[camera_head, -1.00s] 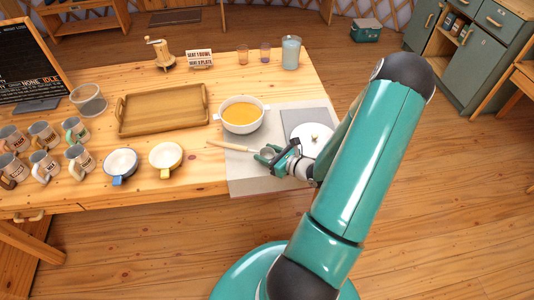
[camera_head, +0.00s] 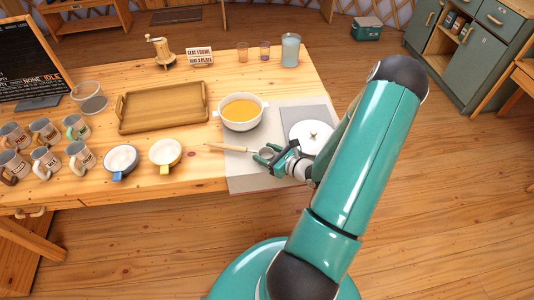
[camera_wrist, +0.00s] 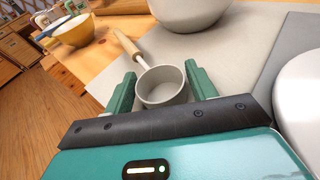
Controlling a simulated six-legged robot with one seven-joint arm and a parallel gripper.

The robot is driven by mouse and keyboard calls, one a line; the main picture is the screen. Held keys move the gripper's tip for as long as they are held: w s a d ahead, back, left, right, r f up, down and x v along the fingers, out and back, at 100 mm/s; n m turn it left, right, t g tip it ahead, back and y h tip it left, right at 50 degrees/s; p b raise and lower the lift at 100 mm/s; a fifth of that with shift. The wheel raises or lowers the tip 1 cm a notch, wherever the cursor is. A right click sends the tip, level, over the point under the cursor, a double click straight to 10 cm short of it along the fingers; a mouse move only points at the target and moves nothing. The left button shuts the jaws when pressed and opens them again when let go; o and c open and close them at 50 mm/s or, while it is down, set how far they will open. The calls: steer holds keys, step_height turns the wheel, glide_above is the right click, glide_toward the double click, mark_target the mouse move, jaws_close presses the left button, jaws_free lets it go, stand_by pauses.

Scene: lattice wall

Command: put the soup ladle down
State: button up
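The soup ladle (camera_head: 228,148) has a light wooden handle and a small grey metal bowl. Its handle points left in the head view, just in front of the soup pot. My gripper (camera_head: 267,154) is low over the right part of the pale mat (camera_head: 245,181). In the wrist view, the ladle's bowl (camera_wrist: 164,88) sits between the two green fingers of my gripper (camera_wrist: 161,86), which are spread to about its width and appear to grip its sides. The handle extends away from me. I cannot tell whether the ladle touches the mat.
A white pot of orange soup (camera_head: 241,112) stands just behind the ladle. A white round lid (camera_head: 311,136) is right of my gripper. A yellow-handled bowl (camera_head: 165,153) and a blue-handled bowl (camera_head: 121,162) stand to the left. A wooden tray (camera_head: 163,106) lies behind. The mat's front part is clear.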

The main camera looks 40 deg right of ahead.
steer(key=shift+o, duration=1.1)
steer(key=shift+s+f, duration=0.2)
steer(key=shift+f, duration=0.45)
steer(key=shift+d+r, duration=0.1)
steer(key=shift+w+r, duration=0.2)
steer(key=shift+r, duration=0.05)
steer(key=shift+s+d, duration=0.25)
steer(key=a+r+v, duration=0.1)
steer(key=a+v, duration=0.1)
steer(key=v, duration=1)
steer(key=w+a+r+n+g+y, duration=0.3)
steer(key=a+r+n+g, duration=0.2)
steer(key=a+r+n, duration=0.35)
steer(key=w+a+r+n+g+y, duration=0.3)
steer(key=a+r+n+g, duration=0.25)
steer(key=a+n, duration=0.45)
steer(key=s+a+r+n+h, duration=0.2)
steer(key=a+r+n+h, duration=0.2)
steer(key=r+n, duration=0.4)
steer(key=s+a+r+n+t+h, duration=0.1)
steer(key=a+r+n+h, duration=0.3)
steer(key=r+n, duration=0.4)
steer(key=shift+s+a+r, duration=0.3)
steer(key=shift+s+a, duration=0.1)
steer(key=shift+s, duration=0.45)
